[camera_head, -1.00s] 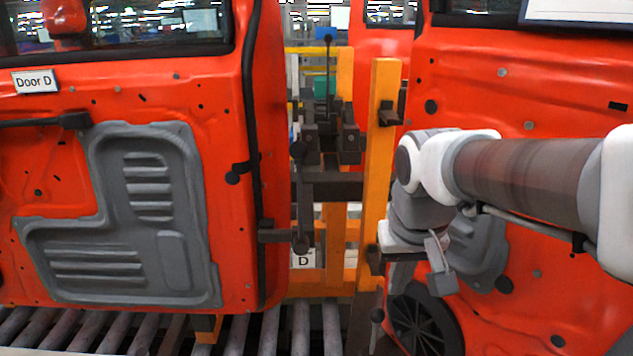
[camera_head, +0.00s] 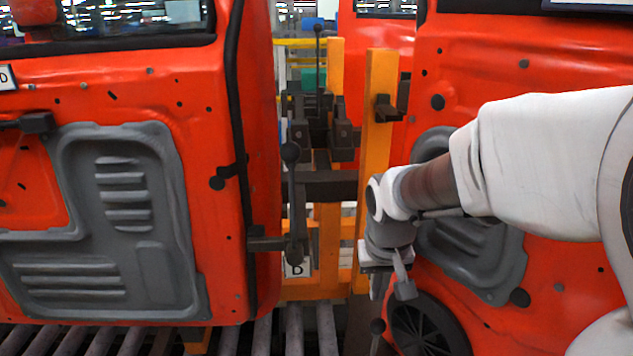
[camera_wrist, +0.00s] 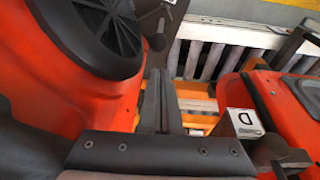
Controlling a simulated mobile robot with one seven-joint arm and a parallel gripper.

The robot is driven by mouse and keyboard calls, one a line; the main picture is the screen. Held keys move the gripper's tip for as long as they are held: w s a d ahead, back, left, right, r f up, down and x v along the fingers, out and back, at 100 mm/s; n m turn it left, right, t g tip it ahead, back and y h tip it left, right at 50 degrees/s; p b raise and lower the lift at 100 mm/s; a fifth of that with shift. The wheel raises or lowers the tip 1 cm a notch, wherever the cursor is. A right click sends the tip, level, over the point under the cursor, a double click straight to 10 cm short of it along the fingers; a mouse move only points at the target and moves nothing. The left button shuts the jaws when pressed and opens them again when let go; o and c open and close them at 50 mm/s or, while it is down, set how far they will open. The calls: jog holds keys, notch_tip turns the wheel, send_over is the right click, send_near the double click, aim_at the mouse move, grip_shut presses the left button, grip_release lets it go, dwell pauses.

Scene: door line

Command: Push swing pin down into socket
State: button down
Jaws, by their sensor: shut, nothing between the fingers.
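A dark upright bar with a ball knob (camera_head: 291,152), which looks like the swing pin, stands in the gap between the two orange doors in the head view. A dark rounded part (camera_wrist: 270,150) at the lower right may belong to the bracket.
The left door (camera_head: 205,270) and right door (camera_head: 560,290) flank the gap. An orange post (camera_head: 378,130) and dark clamp (camera_head: 318,120) stand behind. A D label (camera_head: 297,268) is low in the gap. Rollers (camera_head: 265,335) run underneath.

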aim_at(377, 326)
jog(key=f, duration=0.5)
jog(key=shift+s+d+f, duration=0.1)
jog(key=shift+d+f, duration=0.1)
jog(key=shift+d, duration=0.1)
jog(key=b+x, duration=0.2)
jog(key=s+b+x, duration=0.1)
jog(key=b+x, duration=0.1)
jog(key=shift+a+f, duration=0.1)
jog(key=shift+f, duration=0.35)
jog(key=shift+s+f, duration=0.1)
jog(key=shift+s, duration=0.05)
